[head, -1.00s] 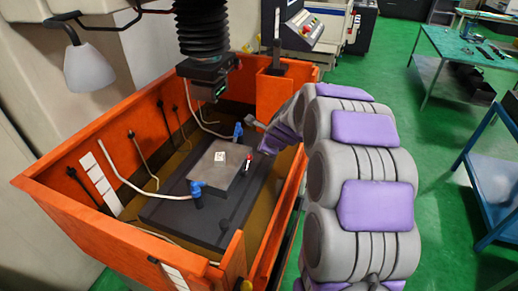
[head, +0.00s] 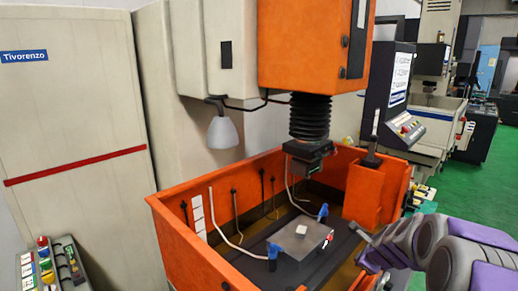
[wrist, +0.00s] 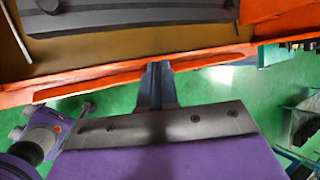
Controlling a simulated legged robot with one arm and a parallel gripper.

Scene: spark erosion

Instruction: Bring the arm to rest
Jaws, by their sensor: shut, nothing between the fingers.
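My arm, grey and purple, comes in from the lower right of the head view. My gripper (head: 364,237) is at its end, near the right wall of the orange tank (head: 180,235). In the wrist view my gripper (wrist: 157,72) is shut and empty, its fingers pointing at the orange rim (wrist: 90,85). Whether it touches the rim I cannot tell. Inside the tank, a dark table (head: 330,262) carries a metal plate (head: 300,240) with a small pale block (head: 301,229) on it. Blue fittings (head: 323,212) stand at the plate's edges.
A black bellows head (head: 309,118) hangs over the tank, with a grey lamp (head: 223,130) to its left. An orange post (head: 370,192) stands at the tank's back right. A control console (head: 388,90) is behind it. Green floor (head: 485,185) lies open at the right.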

